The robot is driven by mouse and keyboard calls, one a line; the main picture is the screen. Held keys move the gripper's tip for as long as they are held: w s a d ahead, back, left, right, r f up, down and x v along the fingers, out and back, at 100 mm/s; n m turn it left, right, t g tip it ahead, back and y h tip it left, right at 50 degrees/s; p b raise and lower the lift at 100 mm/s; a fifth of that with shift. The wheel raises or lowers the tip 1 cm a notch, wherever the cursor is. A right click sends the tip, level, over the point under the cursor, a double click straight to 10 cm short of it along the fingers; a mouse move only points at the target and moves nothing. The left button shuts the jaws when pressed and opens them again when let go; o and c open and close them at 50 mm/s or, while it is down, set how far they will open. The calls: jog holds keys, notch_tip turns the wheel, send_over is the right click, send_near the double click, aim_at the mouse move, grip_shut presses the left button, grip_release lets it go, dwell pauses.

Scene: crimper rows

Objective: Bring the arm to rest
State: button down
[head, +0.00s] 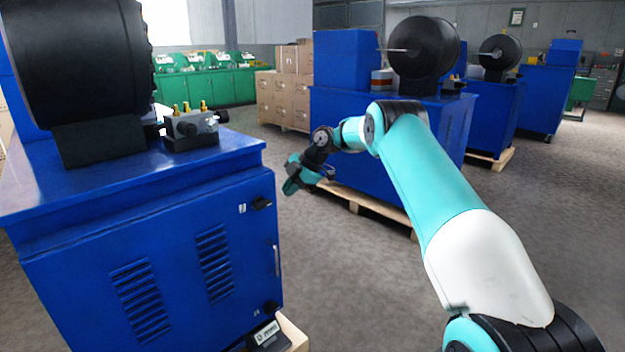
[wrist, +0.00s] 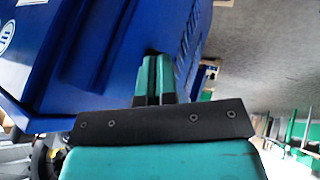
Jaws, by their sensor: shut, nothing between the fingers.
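My gripper (head: 290,185) hangs in the air in the middle of the head view, just right of the near blue cabinet's top edge. My teal and white arm reaches from the lower right up to an elbow and then left to it. In the wrist view the two teal fingers (wrist: 157,78) lie side by side, shut, with nothing seen between them. The blue side of a cabinet (wrist: 110,60) fills the view behind and left of them.
The near blue cabinet (head: 140,250) carries a black drum (head: 80,65) and a grey valve block (head: 192,128). Another blue cabinet (head: 335,140) stands on a pallet behind my arm. Cardboard boxes (head: 285,95) and green benches (head: 205,85) are farther back. Grey floor lies open between the cabinets.

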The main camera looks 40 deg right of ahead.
jog(key=p+v, duration=0.1)
jog(key=v, duration=0.8)
jog(key=shift+s+r, duration=0.25)
jog(key=s+a+r+m+g, duration=0.1)
jog(key=s+a+r+m, duration=0.15)
jog(key=s+a, duration=0.45)
jog(key=s+a+r+m+g, duration=0.15)
jog(key=a+r, duration=0.25)
jog(key=a, duration=0.6)
jog(key=s+a+r+m, duration=0.25)
jog(key=s+a, duration=0.25)
jog(key=a, duration=0.4)
jog(key=s+a+f+m+g+h, duration=0.15)
jog(key=s+a, duration=0.25)
jog(key=s, duration=0.9)
jog(key=s+a+f+m+g, duration=0.1)
jog(key=s+a+m, duration=0.2)
jog(key=s, duration=1)
notch_tip(320, 180, up, 18)
jog(key=s+p, duration=0.1)
jog(key=p, duration=1.7)
jog(key=shift+s+m+p, duration=0.2)
jog(key=shift+m+p, duration=0.1)
jog(key=shift+m, duration=0.1)
